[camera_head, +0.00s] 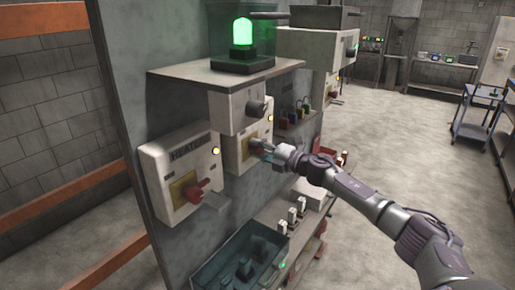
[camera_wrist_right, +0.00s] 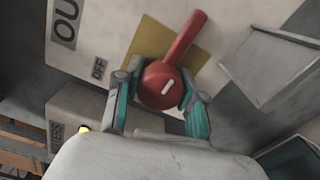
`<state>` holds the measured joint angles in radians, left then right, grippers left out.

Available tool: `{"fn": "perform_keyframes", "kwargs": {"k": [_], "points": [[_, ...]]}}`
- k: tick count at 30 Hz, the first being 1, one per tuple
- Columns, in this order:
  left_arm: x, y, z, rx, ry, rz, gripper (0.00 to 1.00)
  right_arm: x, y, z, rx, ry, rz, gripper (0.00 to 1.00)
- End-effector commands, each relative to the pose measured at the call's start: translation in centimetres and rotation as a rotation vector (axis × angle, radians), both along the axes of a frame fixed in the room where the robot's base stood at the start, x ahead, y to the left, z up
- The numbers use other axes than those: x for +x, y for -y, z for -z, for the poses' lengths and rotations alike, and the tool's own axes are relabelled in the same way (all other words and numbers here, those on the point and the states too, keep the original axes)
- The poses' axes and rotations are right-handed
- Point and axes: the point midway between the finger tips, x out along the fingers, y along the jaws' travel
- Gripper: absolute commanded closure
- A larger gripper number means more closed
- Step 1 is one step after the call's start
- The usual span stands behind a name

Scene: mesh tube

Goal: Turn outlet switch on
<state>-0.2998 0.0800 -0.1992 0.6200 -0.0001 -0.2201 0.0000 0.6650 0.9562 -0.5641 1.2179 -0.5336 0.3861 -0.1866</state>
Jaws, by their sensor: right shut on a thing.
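The outlet box (camera_head: 230,150) is a pale box on the grey panel, partly hidden by my right arm. In the right wrist view its face (camera_wrist_right: 110,40) shows the letters "OU", an "OFF" mark and a yellow plate. The red outlet switch (camera_wrist_right: 168,75) has a round hub and a handle that points up and right in that view. My right gripper (camera_wrist_right: 160,92) is shut on the switch, with a teal-padded finger on each side of the hub. In the head view the right gripper (camera_head: 262,149) is at the box's front. My left gripper is out of view.
The heater box (camera_head: 180,160) with its own red switch (camera_head: 196,190) is at the left. A shelf with a lit green lamp (camera_head: 241,33) is above. A blue-grey bin (camera_head: 215,262) is below. Open floor (camera_head: 410,130) lies to the right.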

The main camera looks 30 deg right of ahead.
Motion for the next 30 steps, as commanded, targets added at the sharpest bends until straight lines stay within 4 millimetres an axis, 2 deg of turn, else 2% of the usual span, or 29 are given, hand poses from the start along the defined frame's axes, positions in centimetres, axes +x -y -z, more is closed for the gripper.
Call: {"fn": "perform_keyframes", "kwargs": {"k": [11, 12, 16, 25, 30], "points": [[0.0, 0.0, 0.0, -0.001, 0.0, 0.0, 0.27, 0.0, 0.0, 0.0, 0.007, -0.002, 0.001, 0.95], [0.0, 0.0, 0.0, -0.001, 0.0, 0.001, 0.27, 0.0, 0.0, 0.0, 0.007, -0.002, 0.001, 0.54], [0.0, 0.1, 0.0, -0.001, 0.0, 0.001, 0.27, 0.0, 0.0, 0.0, 0.006, -0.002, 0.001, 0.34], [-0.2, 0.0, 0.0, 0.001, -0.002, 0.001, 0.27, -0.1, 0.1, 0.0, 0.003, -0.002, 0.001, 0.34], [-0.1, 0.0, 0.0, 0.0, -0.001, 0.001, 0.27, -1.5, 0.7, 0.2, 0.002, -0.005, 0.002, 0.34]]}}
